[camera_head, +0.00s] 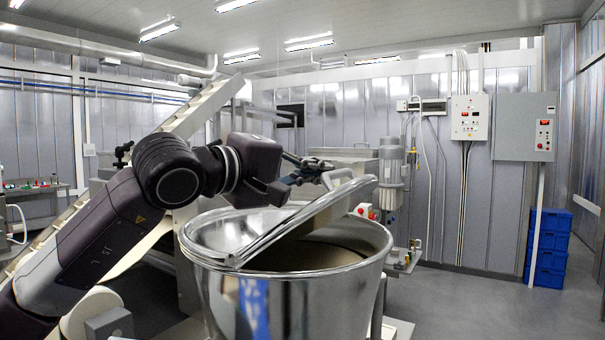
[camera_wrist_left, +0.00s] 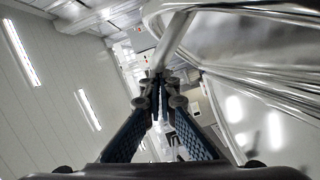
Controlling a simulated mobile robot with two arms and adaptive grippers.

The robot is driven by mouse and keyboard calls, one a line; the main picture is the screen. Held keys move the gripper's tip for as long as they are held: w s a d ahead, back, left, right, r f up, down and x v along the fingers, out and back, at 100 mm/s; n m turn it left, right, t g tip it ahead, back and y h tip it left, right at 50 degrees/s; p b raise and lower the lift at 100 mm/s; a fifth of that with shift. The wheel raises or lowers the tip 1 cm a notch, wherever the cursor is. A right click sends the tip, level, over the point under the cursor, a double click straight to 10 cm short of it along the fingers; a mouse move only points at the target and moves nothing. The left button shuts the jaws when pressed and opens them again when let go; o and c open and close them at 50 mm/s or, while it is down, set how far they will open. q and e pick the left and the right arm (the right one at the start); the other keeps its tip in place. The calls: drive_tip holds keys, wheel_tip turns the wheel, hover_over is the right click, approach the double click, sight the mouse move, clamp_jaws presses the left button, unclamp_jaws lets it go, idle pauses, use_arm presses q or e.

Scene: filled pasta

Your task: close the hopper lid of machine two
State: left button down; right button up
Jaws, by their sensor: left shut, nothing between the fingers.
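The hopper (camera_head: 300,305) is a large round shiny steel bowl in the front middle of the head view. Its steel lid (camera_head: 313,212) is tilted up, and the dark inside of the bowl shows beneath it. A bar-like handle (camera_head: 337,178) is near the lid's raised end. My left gripper (camera_head: 322,168) is shut and empty, just behind and above the lid beside the handle. In the left wrist view the shut fingertips (camera_wrist_left: 160,82) are close to the handle (camera_wrist_left: 172,40); I cannot tell whether they touch. The shiny lid (camera_wrist_left: 235,45) fills the upper right there. My right gripper is not in view.
A motor unit (camera_head: 391,170) stands behind the hopper on the right. An inclined conveyor (camera_head: 205,108) rises behind my left arm. Control boxes (camera_head: 469,118) hang on the back wall. Blue crates (camera_head: 548,248) are stacked at the right, with clear floor before them.

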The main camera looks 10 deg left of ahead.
sight(337, 190)
use_arm(q)
drive_tip(key=d+f+m, duration=0.1)
drive_tip(key=s+d+f+m+y+b, duration=0.1)
drive_tip(key=d+m, duration=0.1)
drive_tip(key=s+d+f+m+b, duration=0.1)
drive_tip(key=shift+d+m+g, duration=0.3)
drive_tip(key=shift+d+m, duration=0.1)
drive_tip(key=shift+s+d+f+m+y+b, duration=0.2)
drive_tip(key=shift+d+f+m+y+b, duration=0.15)
drive_tip(key=shift+d+f+m+b, duration=0.15)
drive_tip(key=shift+s+d+f+m+y+b, duration=0.15)
drive_tip(key=shift+d+f+m+y+b, duration=0.25)
drive_tip(key=shift+f+m, duration=0.2)
